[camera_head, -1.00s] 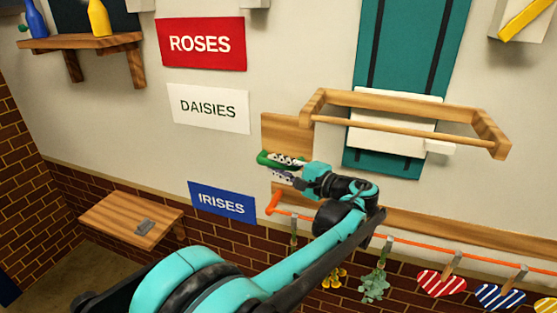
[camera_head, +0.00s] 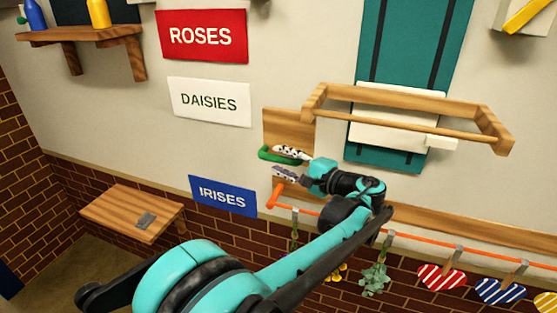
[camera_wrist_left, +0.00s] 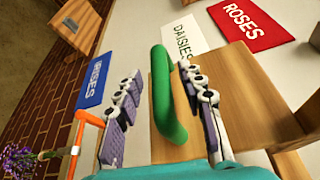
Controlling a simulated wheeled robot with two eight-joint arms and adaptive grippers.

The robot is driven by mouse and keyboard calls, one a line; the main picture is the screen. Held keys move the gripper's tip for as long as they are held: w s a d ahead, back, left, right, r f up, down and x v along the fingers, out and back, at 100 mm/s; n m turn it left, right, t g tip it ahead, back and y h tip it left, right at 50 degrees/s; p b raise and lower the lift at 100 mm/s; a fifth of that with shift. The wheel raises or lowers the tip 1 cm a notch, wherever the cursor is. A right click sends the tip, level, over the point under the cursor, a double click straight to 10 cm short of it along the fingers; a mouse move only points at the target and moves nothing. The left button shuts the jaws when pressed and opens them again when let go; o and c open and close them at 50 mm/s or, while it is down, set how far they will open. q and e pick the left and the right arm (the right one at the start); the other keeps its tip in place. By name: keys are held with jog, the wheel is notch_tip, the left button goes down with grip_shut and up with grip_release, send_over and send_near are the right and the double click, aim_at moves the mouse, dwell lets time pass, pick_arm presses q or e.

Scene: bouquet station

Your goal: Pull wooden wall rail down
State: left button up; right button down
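The wooden wall rail (camera_head: 420,132) sticks out from the wall at the upper right, with a bar across its front. To its left, a green handle (camera_head: 266,154) sits on a wooden board (camera_head: 287,124) fixed to the wall. My left gripper (camera_head: 277,162) is at this handle, left of and below the rail. In the left wrist view the green handle (camera_wrist_left: 164,95) stands between the two spread fingers, with gaps visible on both sides. The wrist view does not clearly show the rail. My right gripper is out of view.
An orange line (camera_head: 440,246) with hanging flowers and heart shapes runs below, starting at an orange bracket (camera_head: 277,195). A teal panel (camera_head: 408,45) is behind the rail. Signs for roses (camera_head: 203,36), daisies (camera_head: 209,102) and irises (camera_head: 222,197) and a small wooden shelf (camera_head: 115,208) are left.

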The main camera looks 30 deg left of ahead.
pick_arm(q)
jog(key=s+d, duration=0.1)
jog(key=d, duration=0.9)
jog(key=shift+s+d+r, duration=0.15)
jog(key=shift+s+r, duration=0.15)
jog(key=shift+r, duration=0.1)
jog(key=s+a+f+t+h+b, duration=0.1)
jog(key=s+f+h+b, duration=0.25)
jog(key=f, duration=0.55)
jog(key=s+a+f+h+b, duration=0.2)
jog(key=s+f+h+b, duration=0.15)
jog(key=f, duration=0.45)
jog(key=s+d+f+n+t+h+b, duration=0.2)
jog(key=s+d+f+h, duration=0.3)
jog(key=f, duration=0.4)
jog(key=s+d+f+n+t+h+b, duration=0.1)
jog(key=s+d+f+h+b, duration=0.3)
jog(key=f, duration=0.5)
jog(key=s+d, duration=0.1)
jog(key=d, duration=0.1)
jog(key=shift+d+f+n+t+h, duration=0.35)
jog(key=shift+n+t+h, duration=0.05)
